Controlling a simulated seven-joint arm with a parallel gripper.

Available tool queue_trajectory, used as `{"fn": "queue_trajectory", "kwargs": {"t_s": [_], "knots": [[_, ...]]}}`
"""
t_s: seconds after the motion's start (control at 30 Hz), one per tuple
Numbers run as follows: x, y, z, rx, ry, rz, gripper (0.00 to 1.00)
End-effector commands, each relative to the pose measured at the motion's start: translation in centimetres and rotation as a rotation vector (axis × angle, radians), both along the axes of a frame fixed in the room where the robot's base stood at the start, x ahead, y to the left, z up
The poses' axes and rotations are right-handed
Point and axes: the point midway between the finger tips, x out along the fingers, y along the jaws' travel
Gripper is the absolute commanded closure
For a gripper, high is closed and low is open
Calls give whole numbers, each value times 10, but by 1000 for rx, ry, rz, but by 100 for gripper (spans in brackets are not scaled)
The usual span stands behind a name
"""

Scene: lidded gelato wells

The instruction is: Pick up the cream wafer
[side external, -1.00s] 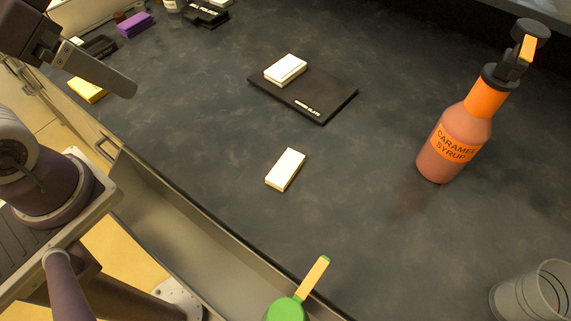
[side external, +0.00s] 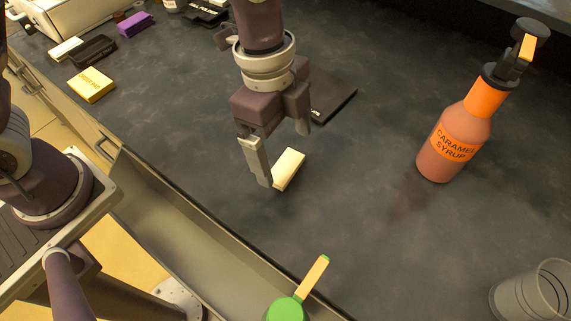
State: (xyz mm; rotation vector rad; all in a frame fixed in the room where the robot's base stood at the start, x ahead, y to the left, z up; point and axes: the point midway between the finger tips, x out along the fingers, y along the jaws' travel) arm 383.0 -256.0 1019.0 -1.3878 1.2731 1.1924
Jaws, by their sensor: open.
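The cream wafer (side external: 290,168) is a small pale block lying flat on the dark counter in the middle of the view. My gripper (side external: 284,157) points down at it and is open, with nothing held. One finger is beside the wafer's left side and overlaps its edge in the picture. The other finger is up and to the right, near the black slate. I cannot tell whether either finger touches the wafer.
A caramel syrup bottle (side external: 455,140) stands at right, a clear cup (side external: 535,295) at lower right. A yellow box (side external: 91,85) and purple block (side external: 135,24) are at upper left.

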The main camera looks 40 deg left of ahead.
Motion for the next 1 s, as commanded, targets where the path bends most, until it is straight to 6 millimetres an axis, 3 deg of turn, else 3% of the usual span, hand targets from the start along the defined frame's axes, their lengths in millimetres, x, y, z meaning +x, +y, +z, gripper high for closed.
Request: {"fn": "queue_trajectory", "kwargs": {"t_s": [0.1, 0.2, 0.43, 0.73, 1.0], "knots": [[-2, 3, -24, 3, 5, 1, 6], [-1, 1, -35, 2, 2, 3, 6], [0, 1, -36, 1, 0, 4, 8], [0, 1, -36, 1, 0, 4, 67], [0, 1, -31, 0, -1, 5, 70]]}}
